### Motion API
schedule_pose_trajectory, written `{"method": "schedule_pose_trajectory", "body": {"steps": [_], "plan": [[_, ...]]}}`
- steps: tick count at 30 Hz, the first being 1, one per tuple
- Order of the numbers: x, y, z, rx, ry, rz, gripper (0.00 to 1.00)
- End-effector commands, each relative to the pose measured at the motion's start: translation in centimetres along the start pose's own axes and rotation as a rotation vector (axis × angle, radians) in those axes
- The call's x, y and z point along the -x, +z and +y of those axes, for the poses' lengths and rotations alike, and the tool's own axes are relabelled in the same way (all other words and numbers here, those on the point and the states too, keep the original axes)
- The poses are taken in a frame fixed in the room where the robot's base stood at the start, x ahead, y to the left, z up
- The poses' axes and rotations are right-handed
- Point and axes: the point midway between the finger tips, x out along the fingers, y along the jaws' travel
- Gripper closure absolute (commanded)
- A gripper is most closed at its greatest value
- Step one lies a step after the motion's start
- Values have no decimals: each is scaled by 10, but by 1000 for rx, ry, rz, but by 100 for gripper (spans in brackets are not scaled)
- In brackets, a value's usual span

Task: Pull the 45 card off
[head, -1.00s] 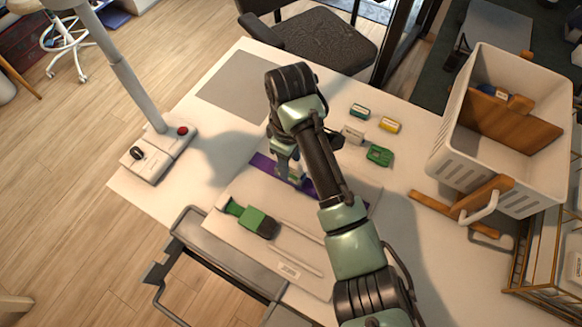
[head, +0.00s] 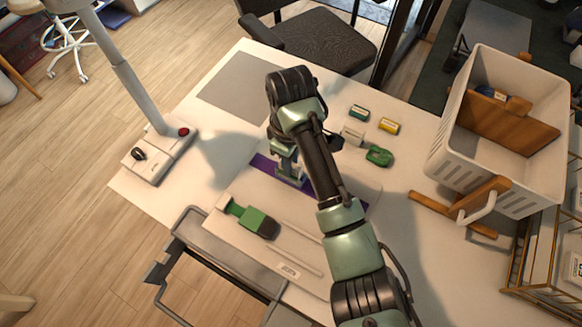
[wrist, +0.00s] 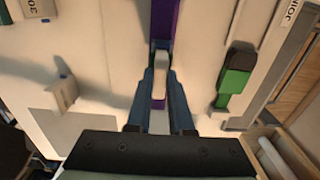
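My gripper (head: 289,174) is low over a purple strip (head: 262,164) on the pale board. In the wrist view my gripper (wrist: 160,62) has its two dark fingers on either side of a small whitish piece (wrist: 161,78) in line with the purple strip (wrist: 165,20). I cannot tell whether the fingers press on it. No "45" marking is readable, so I cannot tell whether this piece is the 45 card. A block marked "30" (wrist: 38,8) shows at the top left of the wrist view.
A green-handled brush-like tool (head: 252,220) lies on the board's near left. Teal (head: 359,113), yellow (head: 389,126) and green (head: 379,156) items lie to the right of my arm. A white crate (head: 445,150) stands at the right. A lamp base (head: 158,150) stands at the left.

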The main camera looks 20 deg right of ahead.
Motion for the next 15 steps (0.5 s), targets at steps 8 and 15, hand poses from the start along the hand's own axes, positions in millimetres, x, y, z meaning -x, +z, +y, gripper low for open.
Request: {"method": "schedule_pose_trajectory", "body": {"steps": [8,15], "plan": [[0,0,0,0,0,0,100],[0,0,0,0,0,0,100]]}}
